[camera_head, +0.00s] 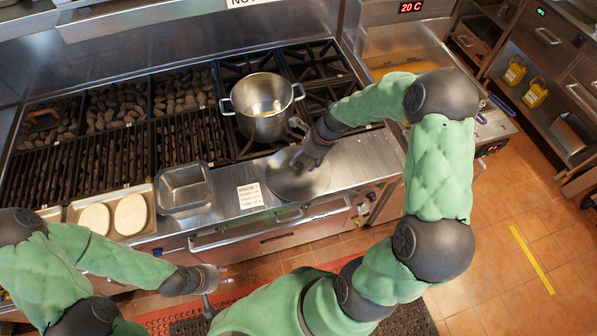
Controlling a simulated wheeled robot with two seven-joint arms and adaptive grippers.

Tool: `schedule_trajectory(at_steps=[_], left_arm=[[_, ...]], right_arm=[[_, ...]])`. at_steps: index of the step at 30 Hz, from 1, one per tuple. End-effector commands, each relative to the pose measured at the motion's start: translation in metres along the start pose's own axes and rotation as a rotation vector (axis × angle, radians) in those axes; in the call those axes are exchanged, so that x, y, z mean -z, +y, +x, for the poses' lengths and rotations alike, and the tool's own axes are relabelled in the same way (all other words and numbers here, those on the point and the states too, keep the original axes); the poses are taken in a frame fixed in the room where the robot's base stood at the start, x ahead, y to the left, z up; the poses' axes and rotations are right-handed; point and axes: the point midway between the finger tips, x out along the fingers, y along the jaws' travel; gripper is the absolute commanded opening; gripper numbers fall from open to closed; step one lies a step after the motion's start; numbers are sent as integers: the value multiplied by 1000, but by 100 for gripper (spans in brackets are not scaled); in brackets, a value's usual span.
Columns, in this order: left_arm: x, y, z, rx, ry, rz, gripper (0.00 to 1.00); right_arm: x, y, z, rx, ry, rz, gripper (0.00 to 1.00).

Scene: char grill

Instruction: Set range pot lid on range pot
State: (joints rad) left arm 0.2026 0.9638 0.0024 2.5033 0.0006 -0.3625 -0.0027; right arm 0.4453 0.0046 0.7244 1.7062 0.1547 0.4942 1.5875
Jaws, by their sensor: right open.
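The range pot (263,108) is a steel pot with two side handles, standing uncovered on the range burner grate. The range pot lid (297,185) is a round steel disc lying flat on the steel ledge in front of the range, below and right of the pot. My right gripper (303,162) is open just over the middle of the lid; the lid's knob is hidden by it, and I cannot tell whether they touch. My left gripper (219,279) hangs in front of the range, away from the pot and lid; its fingers are too small to read.
A char grill (186,140) with dark grates fills the left. On the front ledge are an empty metal pan (184,188), a tray (149,218) with pale oval pieces, and a notice card (250,195). A fryer-like unit (420,50) stands right.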

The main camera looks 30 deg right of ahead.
Motion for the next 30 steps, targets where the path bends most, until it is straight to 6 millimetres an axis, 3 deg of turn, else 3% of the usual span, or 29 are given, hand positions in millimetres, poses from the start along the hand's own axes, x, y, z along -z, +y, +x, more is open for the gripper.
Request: schedule_trajectory(at_steps=[6, 14, 20, 21, 30], left_arm=[[0, -2, 5, 0, 0, 0, 35], [0, -2, 4, 0, 0, 0, 35], [0, -2, 4, 0, 0, 0, 35], [0, -2, 4, 0, 0, 0, 35], [0, -2, 4, 0, 0, 0, 35]], right_arm=[[1, 3, 30, -2, 0, 0, 60], [0, 2, 33, 1, 0, 0, 60], [0, 2, 33, 0, 0, -1, 3], [0, 2, 33, 0, 0, -1, 0], [0, 2, 32, 1, 0, -1, 0]])
